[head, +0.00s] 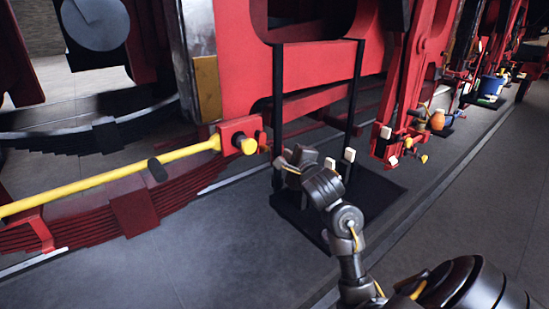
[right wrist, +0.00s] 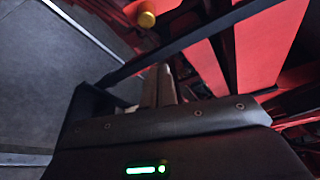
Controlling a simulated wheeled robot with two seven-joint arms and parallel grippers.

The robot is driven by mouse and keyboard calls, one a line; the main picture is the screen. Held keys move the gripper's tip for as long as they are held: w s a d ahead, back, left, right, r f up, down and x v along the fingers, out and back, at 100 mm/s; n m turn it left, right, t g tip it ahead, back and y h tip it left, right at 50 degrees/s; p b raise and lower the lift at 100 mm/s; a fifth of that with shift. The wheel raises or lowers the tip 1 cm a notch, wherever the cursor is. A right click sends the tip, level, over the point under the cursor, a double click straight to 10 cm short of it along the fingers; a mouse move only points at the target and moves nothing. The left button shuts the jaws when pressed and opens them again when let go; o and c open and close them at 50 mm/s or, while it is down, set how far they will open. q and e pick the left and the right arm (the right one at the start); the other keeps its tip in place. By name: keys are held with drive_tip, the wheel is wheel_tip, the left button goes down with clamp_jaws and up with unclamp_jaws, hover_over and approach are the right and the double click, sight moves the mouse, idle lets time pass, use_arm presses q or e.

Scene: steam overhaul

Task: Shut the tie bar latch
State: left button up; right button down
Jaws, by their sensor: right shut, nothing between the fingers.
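The yellow tie bar (head: 110,180) runs from the left edge of the head view to a red bracket (head: 232,131). A black grip (head: 157,169) sits on the bar, and its round yellow end (head: 248,146) shows at the bracket. I cannot make out the latch itself or whether it is open or shut. My right gripper (head: 279,163) is shut and empty, a little right of and below the yellow end, apart from it. My left gripper is not in view.
A tall black frame (head: 278,90) rises from a dark base plate (head: 385,190) close to my right gripper. A red leaf spring (head: 135,212) lies under the bar. Red linkage (head: 410,95) stands to the right. The grey floor (head: 230,260) in front is clear.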

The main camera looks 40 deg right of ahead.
sight(264, 145)
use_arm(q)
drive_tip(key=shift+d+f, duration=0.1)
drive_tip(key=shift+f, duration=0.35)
use_arm(e)
drive_tip(key=w+a, duration=0.1)
drive_tip(key=w+a+r, duration=0.1)
drive_tip(key=w, duration=0.1)
drive_tip(key=shift+a, duration=0.35)
drive_tip(key=shift+w, duration=0.15)
